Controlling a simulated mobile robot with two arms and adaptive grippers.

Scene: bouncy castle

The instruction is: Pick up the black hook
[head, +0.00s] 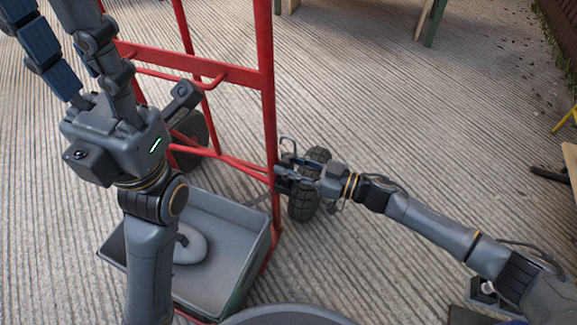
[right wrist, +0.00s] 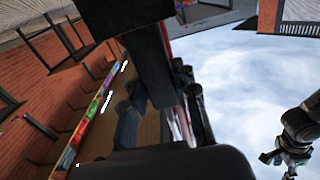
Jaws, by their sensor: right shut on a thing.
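The black hook (head: 287,143) shows in the head view as a thin dark curved piece beside the red upright of a hand truck. My right gripper (head: 287,175) is shut on it, and the curved end sticks up above the fingers. The fingers are close to the red upright; whether they touch it I cannot tell. In the right wrist view dark, close parts fill the middle, and I cannot make out the hook. My left gripper (head: 66,45) is at the upper left of the head view, its fingers apart and their tips cut off by the frame.
The red hand truck (head: 265,110) stands just left of my right gripper, its black wheel (head: 310,190) behind the wrist. A grey bin (head: 243,225) at its foot holds a pale curved object (head: 190,248). Ribbed floor to the upper right is mostly clear.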

